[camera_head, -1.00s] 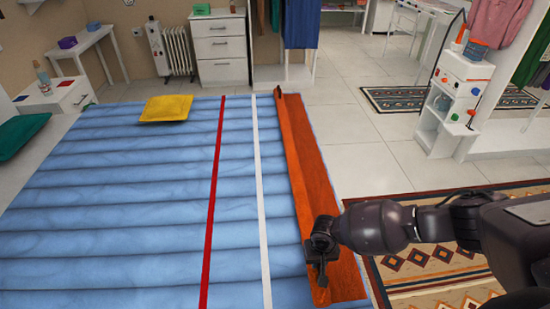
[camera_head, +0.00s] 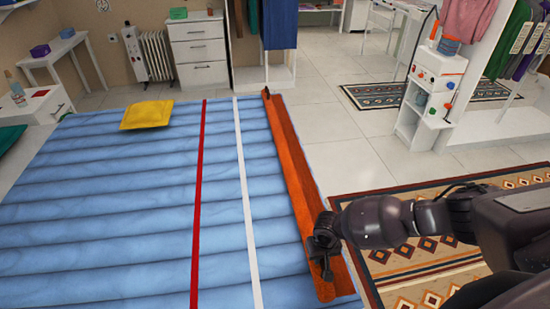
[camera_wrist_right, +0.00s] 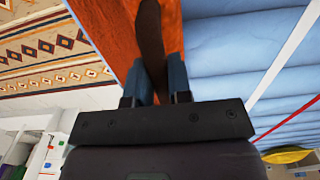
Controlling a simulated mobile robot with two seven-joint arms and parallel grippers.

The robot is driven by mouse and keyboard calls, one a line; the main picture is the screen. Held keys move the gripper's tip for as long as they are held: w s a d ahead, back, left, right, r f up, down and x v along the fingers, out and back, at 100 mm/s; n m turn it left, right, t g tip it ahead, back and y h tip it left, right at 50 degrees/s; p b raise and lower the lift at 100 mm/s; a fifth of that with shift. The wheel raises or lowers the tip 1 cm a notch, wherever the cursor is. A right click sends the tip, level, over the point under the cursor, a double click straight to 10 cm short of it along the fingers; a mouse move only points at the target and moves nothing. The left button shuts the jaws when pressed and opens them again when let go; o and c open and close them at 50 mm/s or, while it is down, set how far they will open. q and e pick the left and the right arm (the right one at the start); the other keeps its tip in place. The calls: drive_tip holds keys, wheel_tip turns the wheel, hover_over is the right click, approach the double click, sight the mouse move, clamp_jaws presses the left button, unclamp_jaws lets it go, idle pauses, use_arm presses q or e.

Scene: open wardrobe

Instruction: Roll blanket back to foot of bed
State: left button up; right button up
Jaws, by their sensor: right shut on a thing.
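The orange blanket (camera_head: 295,190) lies as a long, narrow folded strip along the right edge of the blue bed (camera_head: 120,215). A small dark piece stands at its far end. My right gripper (camera_head: 322,258) is at the blanket's near end. In the right wrist view my right gripper (camera_wrist_right: 160,85) is shut on a dark brown part of the blanket, with orange cloth (camera_wrist_right: 112,30) beyond it. The fingers partly hide the gripped part. My left gripper is not in view.
A white stripe (camera_head: 248,200) and a red stripe (camera_head: 199,190) cross the bed left of the blanket. A yellow pillow (camera_head: 147,114) lies at the far side. A patterned rug (camera_head: 430,260) covers the floor under my right arm. A white shelf unit (camera_head: 425,95) stands at the right.

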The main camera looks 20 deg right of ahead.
drive_tip(key=shift+s+d, duration=0.2)
drive_tip(key=shift+d, duration=0.65)
drive_tip(key=shift+s+d, duration=0.2)
drive_tip(key=shift+d, duration=0.65)
drive_tip(key=shift+d, duration=0.45)
drive_tip(key=o, duration=1)
drive_tip(key=shift+a, duration=0.1)
